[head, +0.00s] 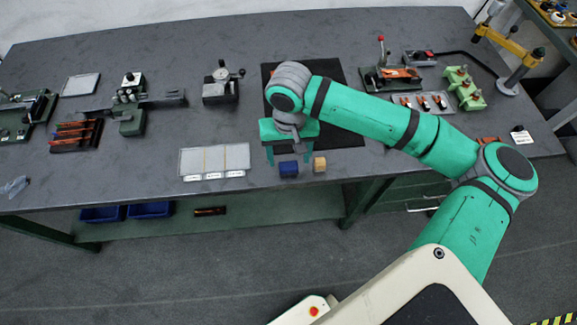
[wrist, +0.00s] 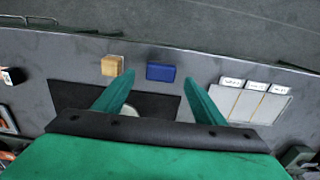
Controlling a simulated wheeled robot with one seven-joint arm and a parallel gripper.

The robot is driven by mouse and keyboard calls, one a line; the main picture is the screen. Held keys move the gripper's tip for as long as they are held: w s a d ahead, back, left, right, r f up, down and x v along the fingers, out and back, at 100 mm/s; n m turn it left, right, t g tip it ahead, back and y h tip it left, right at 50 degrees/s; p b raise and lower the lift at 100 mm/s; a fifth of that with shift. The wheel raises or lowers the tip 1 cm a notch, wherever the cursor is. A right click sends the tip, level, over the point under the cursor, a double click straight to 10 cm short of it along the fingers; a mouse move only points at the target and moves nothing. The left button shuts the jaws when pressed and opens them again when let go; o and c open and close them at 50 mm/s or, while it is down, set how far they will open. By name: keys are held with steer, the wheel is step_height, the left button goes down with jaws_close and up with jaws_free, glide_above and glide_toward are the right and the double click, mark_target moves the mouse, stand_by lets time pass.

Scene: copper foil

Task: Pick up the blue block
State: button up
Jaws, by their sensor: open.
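The blue block (head: 289,169) sits near the front edge of the dark workbench, just left of a tan wooden block (head: 320,164) in the head view. In the wrist view the blue block (wrist: 161,72) lies beyond the fingertips, roughly midway between them in the picture. The tan block (wrist: 112,66) is to its left there. My gripper (head: 289,158) is above and behind the blue block in the head view. In the wrist view my gripper (wrist: 160,82) has its two green fingers spread wide, with nothing between them. It appears apart from the blue block.
A black mat (head: 343,137) lies behind the blocks. A white three-panel tray (head: 214,160) is to the left. A dial gauge stand (head: 221,85) is further back. Green fixtures (head: 464,89) and a black-based fixture (head: 390,76) stand right. The bench's front edge is close.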

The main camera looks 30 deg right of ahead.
mark_target(288, 165)
steer(key=shift+f, duration=1.95)
steer(key=shift+c, duration=0.6)
steer(key=c, duration=1)
steer(key=shift+c, duration=0.2)
steer(key=shift+r, duration=0.1)
steer(key=shift+r, duration=0.5)
steer(key=s+r, duration=1.2)
steer(key=s, duration=0.2)
steer(key=shift+d, duration=0.25)
